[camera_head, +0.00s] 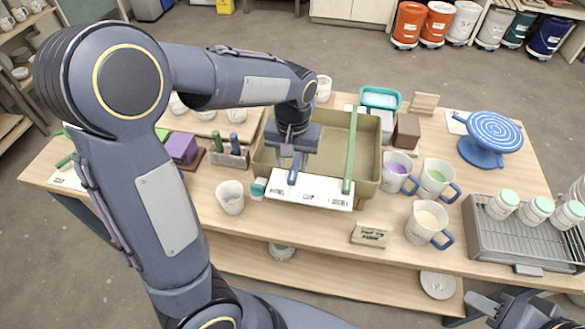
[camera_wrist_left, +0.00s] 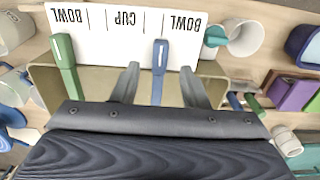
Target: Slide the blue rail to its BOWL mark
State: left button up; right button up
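The blue rail (camera_wrist_left: 158,70) lies across the olive basin (camera_head: 265,158), its front end on the white marked strip (camera_head: 311,190). In the left wrist view the strip (camera_wrist_left: 135,45) reads BOWL, CUP, BOWL upside down; the blue rail's end lies between CUP and the right-hand BOWL. In the head view only the rail's front end (camera_head: 292,178) shows below my gripper. My left gripper (camera_wrist_left: 160,82) is open, one finger on each side of the blue rail with gaps. The green rail (camera_head: 350,150) is near the basin's right side, by the other BOWL. My right gripper (camera_head: 486,304) is partly visible at bottom right.
Cups with purple (camera_head: 397,170), green (camera_head: 437,180) and cream (camera_head: 427,221) contents stand right of the basin. A white cup (camera_head: 230,197) stands front left. A blue turntable (camera_head: 489,138) and a grey rack with jars (camera_head: 510,240) are at right. The front table edge is mostly clear.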

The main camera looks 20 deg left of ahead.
pick_arm(q)
jog(key=shift+r, duration=1.8)
jog(key=shift+s, duration=0.1)
jog(key=s+m+t+h+b, duration=0.1)
jog(key=s+t+h, duration=0.2)
jog(key=s, duration=1.5)
jog(key=t, duration=0.2)
jog(key=shift+d+r+t+h+b, duration=0.25)
jog(key=shift+d+t+h+b, duration=0.05)
jog(key=shift+h, duration=0.1)
